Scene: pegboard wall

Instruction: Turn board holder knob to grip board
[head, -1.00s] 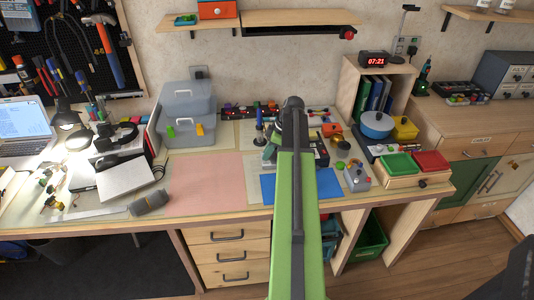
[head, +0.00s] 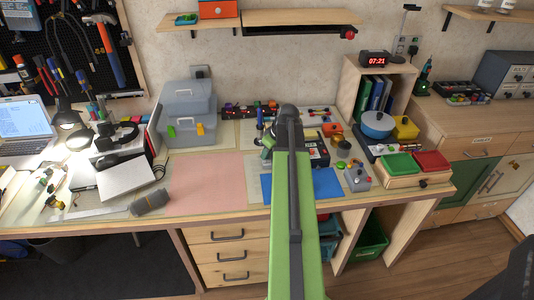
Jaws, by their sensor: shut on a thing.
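My green arm reaches forward over the workbench (head: 205,212). My gripper (head: 267,146) is at its far end, over the work area, shut on the board holder knob. Only a small grey part of the gripper shows to the left of the arm. The arm's dark elbow and links hide most of the board holder, the knob and the fingertips. I cannot make out the board or how far the knob is turned. A dark device with a pale panel (head: 319,150) shows just right of the arm.
A blue mat (head: 330,187) lies at the bench front, partly behind my arm. A grey box with a knob (head: 357,178) stands to its right. Green and red trays (head: 430,163) are farther right. The pink mat (head: 207,185) on the left is clear.

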